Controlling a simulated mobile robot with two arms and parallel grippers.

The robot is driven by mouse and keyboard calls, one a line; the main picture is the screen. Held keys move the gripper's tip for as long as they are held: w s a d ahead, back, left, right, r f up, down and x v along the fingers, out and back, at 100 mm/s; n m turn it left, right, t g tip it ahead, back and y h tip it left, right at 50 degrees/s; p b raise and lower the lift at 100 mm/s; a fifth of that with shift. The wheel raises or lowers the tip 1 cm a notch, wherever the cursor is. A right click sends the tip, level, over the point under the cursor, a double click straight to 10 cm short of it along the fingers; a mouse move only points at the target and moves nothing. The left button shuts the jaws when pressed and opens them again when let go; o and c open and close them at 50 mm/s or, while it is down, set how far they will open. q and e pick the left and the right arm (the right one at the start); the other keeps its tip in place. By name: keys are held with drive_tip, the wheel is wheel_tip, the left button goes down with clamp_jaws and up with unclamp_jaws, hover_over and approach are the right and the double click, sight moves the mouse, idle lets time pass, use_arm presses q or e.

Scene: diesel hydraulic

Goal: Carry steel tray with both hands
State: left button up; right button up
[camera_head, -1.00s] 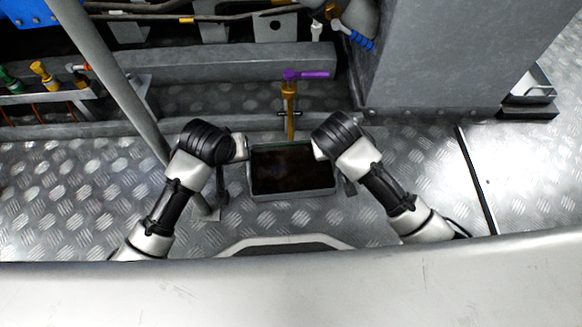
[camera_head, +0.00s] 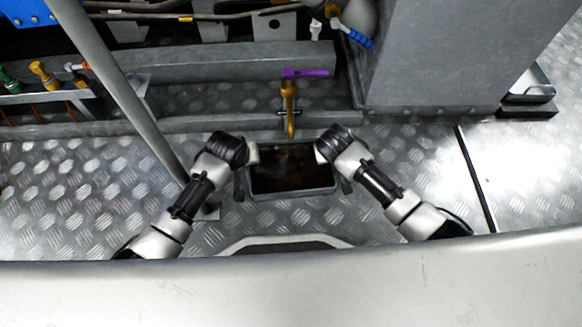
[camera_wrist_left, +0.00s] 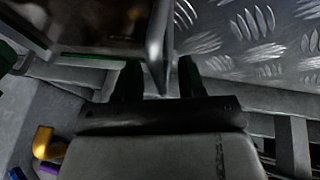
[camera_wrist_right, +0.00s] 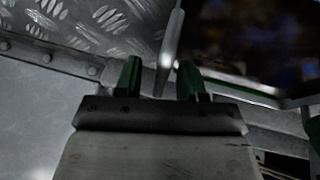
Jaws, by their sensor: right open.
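The steel tray (camera_head: 292,194) is a shallow rectangle with a pale metal rim and a dark inside. It sits low in the middle of the head view, with my arms on either side. My left gripper (camera_wrist_left: 160,78) is open at its left side, and the tray's rim or handle (camera_wrist_left: 157,45) stands between the spread fingers. My right gripper (camera_wrist_right: 158,80) is open at its right side, and the rim or handle (camera_wrist_right: 172,42) reaches between its fingers. A gap shows beside the metal in both wrist views. In the head view the fingertips are mostly hidden.
A yellow pipe with a purple lever (camera_head: 304,73) stands just behind the tray. A slanted grey pole (camera_head: 118,90) is left of my left arm, and a large grey cabinet (camera_head: 440,55) stands back right. Open chequer-plate floor (camera_head: 70,190) lies left and right.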

use_arm(q)
drive_tip(key=shift+c, duration=0.2)
clamp_jaws()
use_arm(e)
clamp_jaws()
use_arm(q)
drive_tip(key=shift+r, duration=0.1)
use_arm(e)
drive_tip(key=shift+r, duration=0.15)
